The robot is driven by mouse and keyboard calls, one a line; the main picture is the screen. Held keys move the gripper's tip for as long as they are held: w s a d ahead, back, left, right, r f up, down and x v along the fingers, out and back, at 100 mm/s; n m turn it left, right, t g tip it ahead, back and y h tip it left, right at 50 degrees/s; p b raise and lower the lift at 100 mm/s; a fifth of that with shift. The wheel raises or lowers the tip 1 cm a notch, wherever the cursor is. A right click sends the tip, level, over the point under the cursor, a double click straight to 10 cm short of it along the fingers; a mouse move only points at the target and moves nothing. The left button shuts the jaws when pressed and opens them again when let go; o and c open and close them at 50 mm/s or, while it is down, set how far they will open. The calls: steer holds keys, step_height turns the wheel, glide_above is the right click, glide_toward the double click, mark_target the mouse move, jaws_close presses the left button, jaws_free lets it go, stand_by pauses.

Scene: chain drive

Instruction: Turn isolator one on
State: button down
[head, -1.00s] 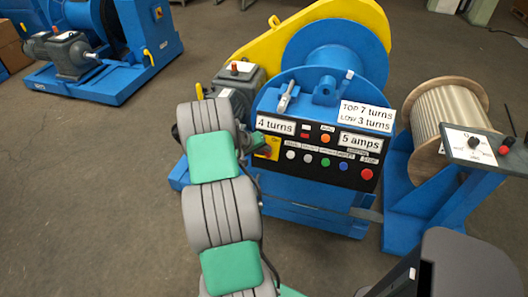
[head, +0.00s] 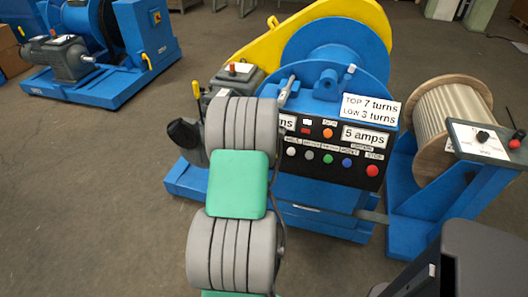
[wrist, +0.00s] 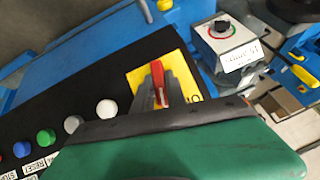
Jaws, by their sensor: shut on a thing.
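The isolator on the black control panel has a red handle (wrist: 157,75) on a yellow plate (wrist: 137,82). Part of an "ON" marking shows at the plate's right edge in the wrist view. My gripper (wrist: 161,96) is at this handle, its grey fingers closed around it, and the handle's red top sticks out between them. My green wrist cover hides the lower part of the wrist view. In the head view my arm hides the isolator and the gripper, at the left end of the black panel (head: 310,170). I cannot read the handle's exact setting.
Beside the isolator are several push buttons, including a white one (wrist: 107,108) and a red one (head: 372,171). A grey box with a dial (wrist: 226,32) stands near. A rope reel (head: 450,110) is right; another blue machine (head: 115,65) is at left.

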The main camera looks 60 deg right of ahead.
steer(key=m+t+b, duration=0.2)
steer(key=shift+s+f+m, duration=0.15)
steer(key=shift+f+m, duration=0.05)
steer(key=shift+m, duration=0.1)
steer(key=shift+m+t+b, duration=0.6)
steer(key=shift+m+t, duration=0.1)
steer(key=shift+m, duration=0.2)
steer(key=shift+r, duration=0.1)
steer(key=c, duration=1.4)
jaws_free()
steer(key=shift+o, duration=0.2)
steer(key=v, duration=0.7)
steer(key=shift+s+a+r+p, duration=0.15)
steer(key=shift+s+a+p, duration=0.05)
steer(key=shift+a+p, duration=0.15)
